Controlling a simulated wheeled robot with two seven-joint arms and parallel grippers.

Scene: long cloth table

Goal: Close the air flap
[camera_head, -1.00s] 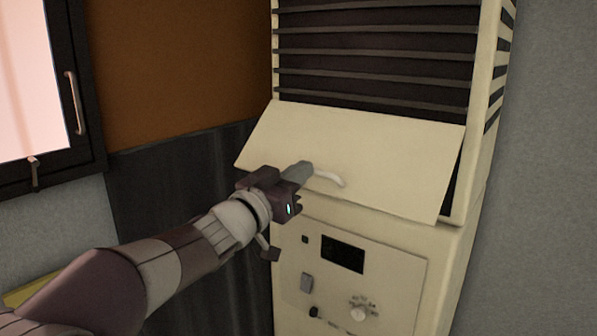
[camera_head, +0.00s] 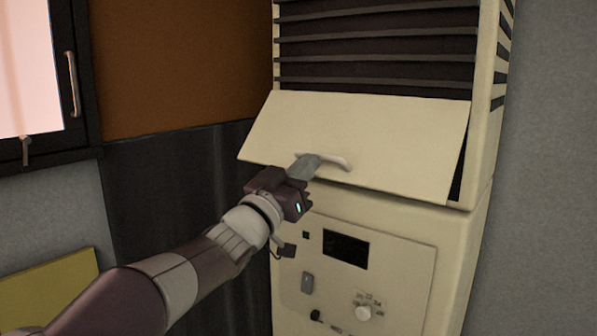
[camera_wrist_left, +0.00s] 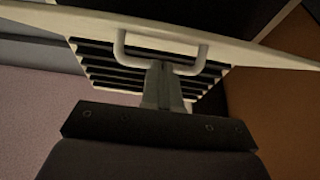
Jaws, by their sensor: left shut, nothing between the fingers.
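The air flap (camera_head: 400,145) is a cream panel on the front of a tall cream unit, below dark slats. It stands tilted out, its lower edge away from the unit, with a dark gap at its right side. A pale bar handle (camera_head: 335,162) sits on its lower part. My left gripper (camera_head: 306,165) is shut and empty, its fingertips at the handle's left end. In the left wrist view the fingers (camera_wrist_left: 163,88) overlap the handle (camera_wrist_left: 133,57) from below; I cannot tell whether they touch it. My right gripper is not in view.
Below the flap is a control panel (camera_head: 395,275) with a dark display and a knob (camera_head: 363,312). A dark-framed window (camera_head: 72,100) is at the left. A grey wall (camera_head: 550,170) is at the right. A yellow surface (camera_head: 50,285) shows at the lower left.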

